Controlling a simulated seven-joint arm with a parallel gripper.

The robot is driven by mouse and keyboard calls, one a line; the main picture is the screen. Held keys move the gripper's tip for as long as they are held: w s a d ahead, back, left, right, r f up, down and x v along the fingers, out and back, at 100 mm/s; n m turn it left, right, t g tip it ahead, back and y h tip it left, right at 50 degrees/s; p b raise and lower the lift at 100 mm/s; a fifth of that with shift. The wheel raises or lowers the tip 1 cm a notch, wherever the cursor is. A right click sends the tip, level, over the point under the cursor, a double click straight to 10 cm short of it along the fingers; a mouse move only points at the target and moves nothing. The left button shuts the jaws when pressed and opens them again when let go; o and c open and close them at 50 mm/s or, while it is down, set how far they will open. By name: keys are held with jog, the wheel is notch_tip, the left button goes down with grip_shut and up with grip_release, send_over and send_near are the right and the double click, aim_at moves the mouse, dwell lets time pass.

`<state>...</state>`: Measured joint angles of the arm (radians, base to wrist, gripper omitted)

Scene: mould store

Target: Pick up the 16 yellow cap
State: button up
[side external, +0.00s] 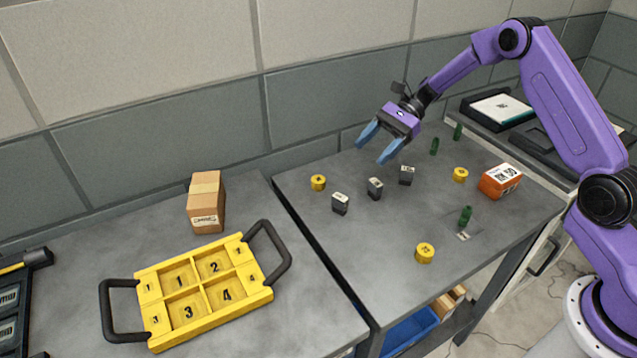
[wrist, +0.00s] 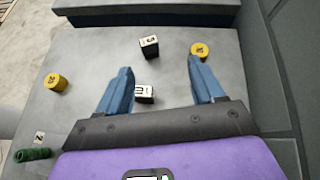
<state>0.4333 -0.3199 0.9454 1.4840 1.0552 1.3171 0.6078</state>
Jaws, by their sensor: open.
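Three short round yellow caps lie on the grey worktable. One yellow cap (side external: 318,182) is at the far left, close to the wall; it shows in the wrist view (wrist: 200,49) beyond my right fingertip. A second yellow cap (side external: 424,252) is near the front edge and shows at the left of the wrist view (wrist: 55,82). A third yellow cap (side external: 460,174) is beside the orange box, seen only in the side view. Their printed numbers are too small to read surely. My gripper (side external: 373,146) is open and empty, raised above the table with its blue fingers apart.
Several dark blocks with white labels, one a dark block (side external: 375,188), stand mid-table. Green pieces (side external: 465,215) and an orange box (side external: 501,181) are to the right. A yellow numbered tray (side external: 205,290) and cardboard box (side external: 206,202) sit on the left table. The wall is behind.

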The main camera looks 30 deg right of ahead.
jog(key=w+d+m+t, duration=0.1)
jog(key=w+d+f+m+t+y, duration=0.1)
jog(key=w+d, duration=0.1)
jog(key=w+d+f+m, duration=0.1)
jog(key=d, duration=0.1)
jog(key=shift+w+d+f+m+t, duration=0.15)
jog(key=shift+f+m+t, duration=0.1)
jog(key=shift+m+t, duration=0.15)
send_near(324, 178)
jog(key=shift+y, duration=0.3)
jog(key=x, duration=0.4)
jog(key=shift+f+x, duration=0.15)
jog(key=shift+x, duration=1.35)
jog(key=shift+f+x, duration=0.15)
jog(key=shift+x, duration=1.35)
jog(key=shift+w+d, duration=0.1)
jog(key=shift+d, duration=0.05)
jog(key=c, duration=1.1)
